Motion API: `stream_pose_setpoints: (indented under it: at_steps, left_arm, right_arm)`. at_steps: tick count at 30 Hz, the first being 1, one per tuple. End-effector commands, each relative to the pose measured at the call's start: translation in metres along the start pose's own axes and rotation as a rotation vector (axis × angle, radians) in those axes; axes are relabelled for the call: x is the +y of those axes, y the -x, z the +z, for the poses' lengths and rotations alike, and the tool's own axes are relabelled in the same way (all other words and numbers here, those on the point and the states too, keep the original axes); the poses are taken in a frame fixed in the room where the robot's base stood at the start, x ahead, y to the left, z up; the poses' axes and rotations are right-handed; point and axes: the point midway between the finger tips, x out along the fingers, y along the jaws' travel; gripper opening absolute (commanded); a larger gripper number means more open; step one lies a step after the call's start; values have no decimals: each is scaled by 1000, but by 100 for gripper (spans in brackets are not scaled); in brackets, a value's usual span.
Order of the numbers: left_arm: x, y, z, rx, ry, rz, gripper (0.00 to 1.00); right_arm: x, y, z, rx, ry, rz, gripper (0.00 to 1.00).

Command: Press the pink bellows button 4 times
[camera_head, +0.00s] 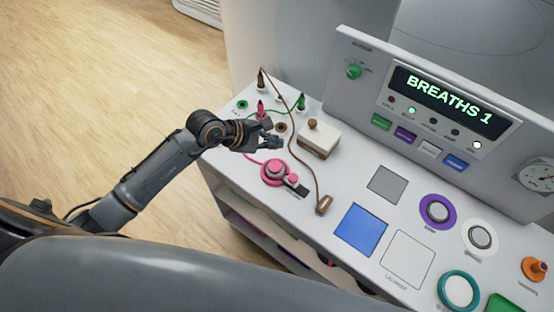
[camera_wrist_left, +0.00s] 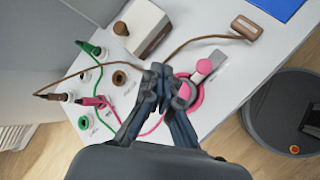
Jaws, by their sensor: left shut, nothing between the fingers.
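A pink round control (camera_head: 274,172) with a grey centre sits on the white console top, with a smaller pink knob (camera_head: 293,179) just beside it. Which part is the bellows button I cannot tell for sure. Both also show in the left wrist view, the round control (camera_wrist_left: 194,99) partly hidden behind my fingers and the small knob (camera_wrist_left: 204,66) clear. My left gripper (camera_head: 277,143) is shut and empty, above the console, just beyond the pink control in the head view. The lit display (camera_head: 448,98) reads "BREATHS 1". My right gripper is not in view.
A cream box with a brown knob (camera_head: 319,139) stands close right of my left gripper. Plugs, sockets and a brown cable ending in a brown block (camera_head: 324,205) lie around it. A blue square (camera_head: 361,230) and a purple-ringed button (camera_head: 437,211) are farther right.

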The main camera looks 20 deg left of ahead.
Motion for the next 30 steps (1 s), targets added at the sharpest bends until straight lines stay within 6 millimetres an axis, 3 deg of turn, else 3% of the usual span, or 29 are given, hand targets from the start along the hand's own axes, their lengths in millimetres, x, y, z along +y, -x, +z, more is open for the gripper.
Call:
stream_pose_setpoints:
  at_steps: [6, 9, 17, 23, 30]
  left_arm:
    - [0, 0, -1, 2, 2, 2, 0]
    - [0, 0, 0, 1, 2, 2, 0]
    - [-5, -7, -5, 1, 3, 1, 0]
    - [-16, -23, -17, 1, 4, 2, 0]
    - [-35, -48, -34, 1, 4, 1, 0]
  right_arm:
    - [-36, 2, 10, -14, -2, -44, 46]
    - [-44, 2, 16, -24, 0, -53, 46]
    - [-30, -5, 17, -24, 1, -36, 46]
    - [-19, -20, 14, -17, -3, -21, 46]
    - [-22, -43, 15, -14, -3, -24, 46]
